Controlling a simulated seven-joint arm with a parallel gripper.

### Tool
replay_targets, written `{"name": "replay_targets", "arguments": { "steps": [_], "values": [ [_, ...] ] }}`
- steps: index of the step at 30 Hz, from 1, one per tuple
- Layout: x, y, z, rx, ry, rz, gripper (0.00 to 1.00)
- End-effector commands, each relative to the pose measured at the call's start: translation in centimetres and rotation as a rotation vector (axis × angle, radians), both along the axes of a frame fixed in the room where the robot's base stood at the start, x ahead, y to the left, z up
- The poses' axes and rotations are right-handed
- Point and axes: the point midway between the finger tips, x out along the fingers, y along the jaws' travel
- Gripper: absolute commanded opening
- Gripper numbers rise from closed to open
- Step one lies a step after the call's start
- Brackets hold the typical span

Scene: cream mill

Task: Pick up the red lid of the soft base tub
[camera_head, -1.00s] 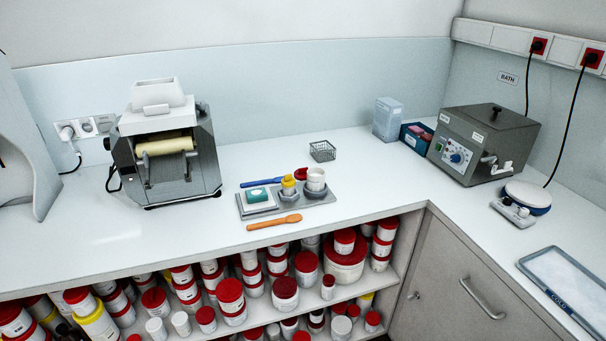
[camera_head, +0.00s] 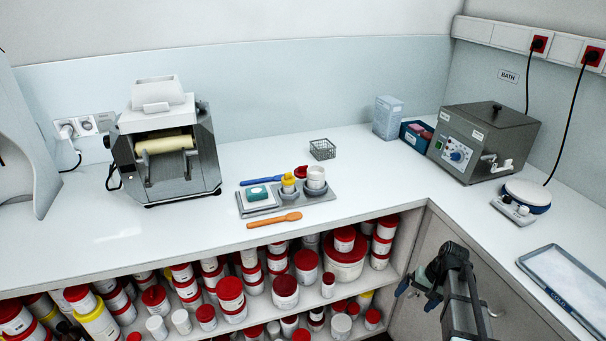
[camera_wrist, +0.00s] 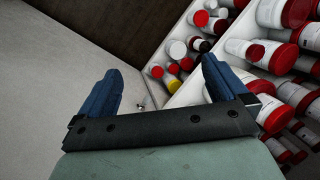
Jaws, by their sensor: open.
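A small red lid (camera_head: 301,170) shows on the grey tray (camera_head: 318,197) on the counter, behind and beside a white tub (camera_head: 316,174). Which tub the lid belongs to, I cannot read from here. A yellow-topped tub (camera_head: 288,182) stands to the left of the white one. My gripper (camera_head: 417,288) is at the lower right of the head view, low in front of the cupboard door and well away from the tray. In the wrist view my gripper (camera_wrist: 160,88) has its two blue fingers wide apart with nothing between them.
Shelves under the counter hold several red-lidded tubs (camera_head: 230,290). An orange spatula (camera_head: 275,220) and a blue one (camera_head: 262,181) lie by the tray. A wire basket (camera_head: 322,150) stands behind it. A roller mill (camera_head: 165,150) is left. Counter between mill and tray is clear.

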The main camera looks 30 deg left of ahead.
Motion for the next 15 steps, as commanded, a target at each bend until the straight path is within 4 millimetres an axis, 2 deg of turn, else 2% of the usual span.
{"name": "replay_targets", "arguments": {
  "steps": [1,3,11,15],
  "values": [
    [1.4,0.7,1.8,0.013,-0.02,0.007,1.0],
    [2.8,1.6,4.2,0.032,-0.042,0.017,1.0],
    [7.0,5.1,13.4,0.099,-0.124,0.059,1.0],
    [9.2,7.6,18.7,0.127,-0.176,0.105,1.0]
  ]
}}
